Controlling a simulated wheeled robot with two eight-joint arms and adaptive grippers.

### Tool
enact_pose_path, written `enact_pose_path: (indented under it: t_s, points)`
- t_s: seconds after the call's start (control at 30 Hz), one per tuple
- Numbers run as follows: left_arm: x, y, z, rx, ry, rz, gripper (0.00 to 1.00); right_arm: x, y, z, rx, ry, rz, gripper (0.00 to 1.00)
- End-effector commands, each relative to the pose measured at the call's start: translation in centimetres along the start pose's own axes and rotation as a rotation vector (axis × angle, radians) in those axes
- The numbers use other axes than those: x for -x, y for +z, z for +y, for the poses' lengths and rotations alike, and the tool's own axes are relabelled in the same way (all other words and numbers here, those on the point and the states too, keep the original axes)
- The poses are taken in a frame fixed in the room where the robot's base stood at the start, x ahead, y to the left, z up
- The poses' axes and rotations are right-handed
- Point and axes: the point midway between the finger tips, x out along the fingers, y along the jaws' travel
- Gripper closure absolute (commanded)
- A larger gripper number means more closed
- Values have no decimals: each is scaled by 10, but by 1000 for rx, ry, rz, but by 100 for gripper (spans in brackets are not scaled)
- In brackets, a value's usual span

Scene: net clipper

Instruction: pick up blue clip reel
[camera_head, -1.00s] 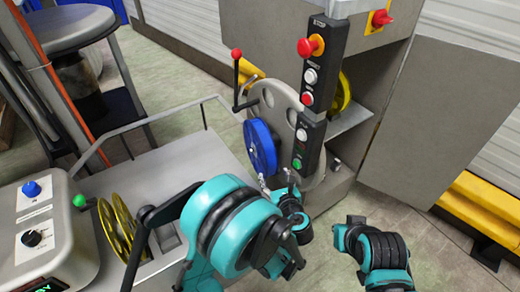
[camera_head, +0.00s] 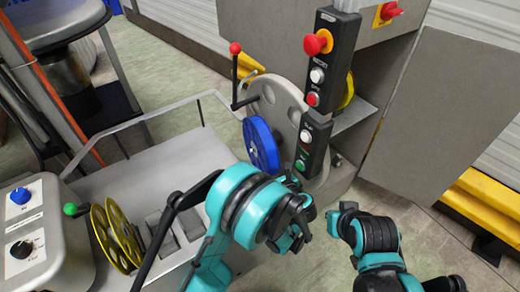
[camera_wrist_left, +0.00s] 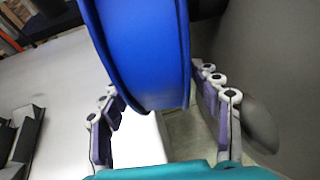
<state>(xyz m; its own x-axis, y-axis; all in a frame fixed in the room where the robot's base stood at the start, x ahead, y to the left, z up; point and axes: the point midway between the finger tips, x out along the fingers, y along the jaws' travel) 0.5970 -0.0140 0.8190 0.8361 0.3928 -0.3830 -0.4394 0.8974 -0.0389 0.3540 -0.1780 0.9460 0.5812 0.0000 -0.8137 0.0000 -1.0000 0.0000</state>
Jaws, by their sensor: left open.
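The blue clip reel (camera_head: 261,146) is mounted upright on the side of the grey machine's round plate, left of the button panel. It fills the upper middle of the left wrist view (camera_wrist_left: 145,50). My left gripper (camera_wrist_left: 155,82) is open, with one finger on each side of the reel's lower rim. Whether the fingers touch it I cannot tell. In the head view my left arm's wrist hides most of this gripper, just below the reel.
The button panel (camera_head: 316,110) with a red stop knob (camera_head: 315,43) stands close right of the reel. A red-knobbed lever (camera_head: 235,68) rises at its upper left. Yellow reels (camera_head: 115,235) stand on the grey tabletop (camera_head: 150,165) at left. A yellow barrier is at right.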

Motion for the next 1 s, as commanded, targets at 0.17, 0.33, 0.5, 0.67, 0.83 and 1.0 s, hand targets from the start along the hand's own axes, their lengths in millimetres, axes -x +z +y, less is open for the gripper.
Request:
enact_pose_path:
  t_s: [0.17,0.33,0.5,0.67,0.83,1.0]
  points:
    - [-30,-4,-3,0,3,0,37,-14,10,0,0,0,0,100]
    - [-40,-1,-4,0,0,-1,37,-15,11,0,0,0,0,100]
    - [-39,-1,-4,0,-1,-1,48,-14,10,0,0,0,0,100]
    - [-39,-1,-4,0,-1,0,90,-14,10,0,0,0,0,100]
    - [-39,0,-4,-1,-1,-1,100,-14,10,0,0,0,0,100]
    - [-39,0,-4,0,-1,-1,100,-14,10,0,0,0,0,100]
